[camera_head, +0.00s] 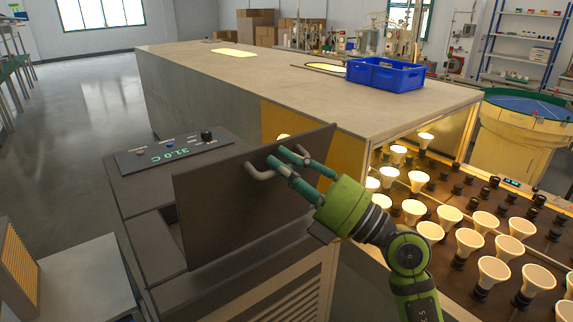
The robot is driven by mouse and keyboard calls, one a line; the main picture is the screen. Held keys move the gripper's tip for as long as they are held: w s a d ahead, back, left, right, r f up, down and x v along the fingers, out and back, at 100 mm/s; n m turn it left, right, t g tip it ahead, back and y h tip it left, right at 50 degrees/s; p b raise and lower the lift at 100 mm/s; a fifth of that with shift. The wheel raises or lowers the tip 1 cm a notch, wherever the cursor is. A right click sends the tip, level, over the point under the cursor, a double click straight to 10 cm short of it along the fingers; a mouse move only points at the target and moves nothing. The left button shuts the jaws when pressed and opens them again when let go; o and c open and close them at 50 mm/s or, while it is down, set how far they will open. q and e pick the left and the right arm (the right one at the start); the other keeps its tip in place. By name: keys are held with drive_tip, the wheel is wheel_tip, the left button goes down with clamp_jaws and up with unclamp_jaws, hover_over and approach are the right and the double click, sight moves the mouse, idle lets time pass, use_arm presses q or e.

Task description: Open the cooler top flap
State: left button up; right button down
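The cooler (150,191) is a dark grey cabinet at the centre left, with a panel reading 31.0 C (176,152) on its top. Its dark brown top flap (225,205) stands raised and steeply tilted, with a recess visible to its left. A bar handle (259,173) sits on the flap's near face. My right gripper (279,161), green with teal fingers, reaches in from the right. Its fingers are closed around the middle of the handle and hide part of it. My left gripper is not in view.
A large bench (270,80) stands behind, bearing a blue crate (386,76). Rows of lit bulbs (494,271) on a rack fill the lower right. A grey table (85,275) with a ribbed panel (18,270) is at lower left. The floor at left is clear.

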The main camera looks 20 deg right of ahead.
sight(267, 144)
drive_tip(key=shift+w+r+p, duration=0.2)
drive_tip(key=shift+p, duration=0.1)
drive_tip(key=w+p, duration=0.1)
drive_tip(key=w+a+r+p, duration=0.1)
drive_tip(key=w, duration=0.1)
drive_tip(key=w+p, duration=0.1)
drive_tip(key=shift+w+a+r, duration=0.25)
drive_tip(key=shift+a, duration=0.15)
drive_tip(key=shift+w, duration=0.2)
drive_tip(key=shift+s+f, duration=0.1)
drive_tip(key=c, duration=1.4)
unclamp_jaws()
drive_tip(key=shift+s+d+f, duration=0.1)
